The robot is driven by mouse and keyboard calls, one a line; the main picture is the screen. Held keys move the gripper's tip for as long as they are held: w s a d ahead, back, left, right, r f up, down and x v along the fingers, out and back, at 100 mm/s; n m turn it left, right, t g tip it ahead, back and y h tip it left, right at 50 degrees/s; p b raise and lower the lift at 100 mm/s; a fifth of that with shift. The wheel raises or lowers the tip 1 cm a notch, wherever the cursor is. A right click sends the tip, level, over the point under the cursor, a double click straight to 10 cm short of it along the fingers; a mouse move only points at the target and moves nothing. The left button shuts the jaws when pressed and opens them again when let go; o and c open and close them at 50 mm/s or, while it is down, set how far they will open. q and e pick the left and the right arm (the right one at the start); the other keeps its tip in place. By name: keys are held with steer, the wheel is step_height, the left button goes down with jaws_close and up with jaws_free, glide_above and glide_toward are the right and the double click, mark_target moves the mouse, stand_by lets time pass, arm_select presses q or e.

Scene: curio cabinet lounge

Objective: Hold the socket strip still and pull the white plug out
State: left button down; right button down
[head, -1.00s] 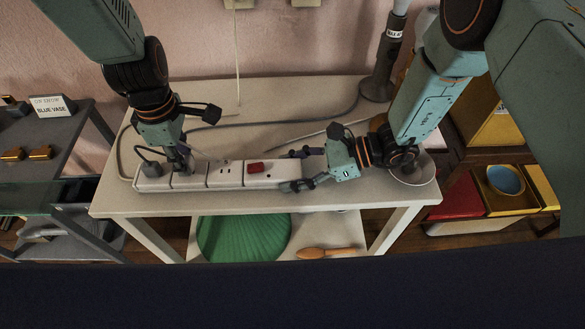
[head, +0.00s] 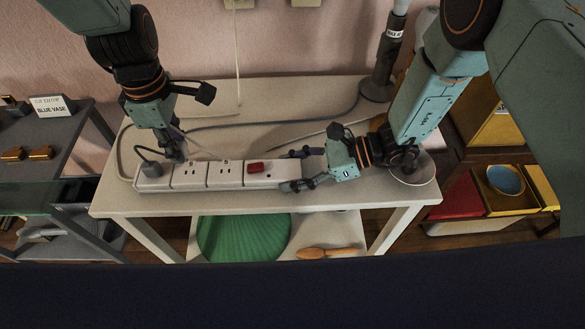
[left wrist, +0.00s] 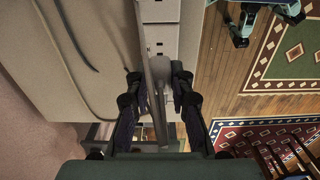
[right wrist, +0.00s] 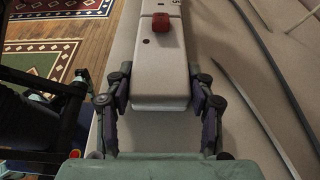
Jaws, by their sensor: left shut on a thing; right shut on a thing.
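The white socket strip (head: 230,179) lies along the front of the table, with a red switch (head: 255,168) near its right end. My right gripper (head: 291,170) is shut around that right end, one finger on each long side; the right wrist view also shows the strip (right wrist: 160,85) between the fingers. My left gripper (head: 176,156) is just above the strip's left part, beside a dark plug (head: 151,170) seated in the end socket. In the left wrist view, the pale plug (left wrist: 160,72) is between the left fingers. The head view hides it behind the gripper. A bare socket (head: 190,173) shows below.
Grey cords (head: 270,122) run across the table behind the strip. A lamp post (head: 380,75) stands at the back right. A green ribbed object (head: 243,236) and a wooden brush (head: 327,253) lie on the lower shelf. The table's front edge is close to the strip.

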arm_select(q)
steer(key=shift+r, duration=0.1)
steer(key=shift+r, duration=4.15)
arm_select(e)
steer(key=shift+c, duration=2)
jaws_free()
steer(key=v, duration=1.2)
steer(key=shift+d, duration=0.1)
